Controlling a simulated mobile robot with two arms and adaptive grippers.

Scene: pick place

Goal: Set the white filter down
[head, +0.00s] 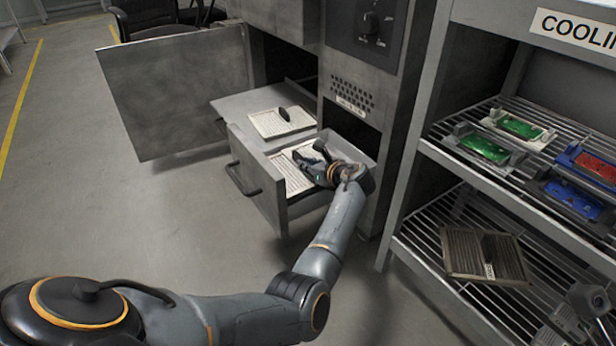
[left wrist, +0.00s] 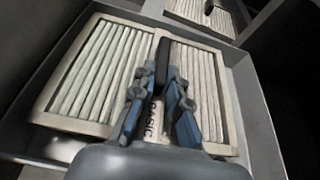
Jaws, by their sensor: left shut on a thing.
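The white filter (head: 293,177) is a pleated panel in a pale frame, lying in or just above the lower pulled-out drawer (head: 262,185). In the left wrist view the filter (left wrist: 95,75) spreads to both sides of my fingers, with a dark upright handle and a "BASIC" label in its middle. My left gripper (head: 312,158) is over the filter and shut on its handle; it also shows in the left wrist view (left wrist: 165,78). I cannot tell whether the filter touches the drawer floor. I do not make out my right gripper.
A second white filter (head: 283,121) with a dark handle lies in the upper pulled-out drawer (head: 235,104). A large cabinet door (head: 175,90) stands open at left. At right, a rack marked "COOLING" holds green, red and blue pieces and a brown filter (head: 463,250).

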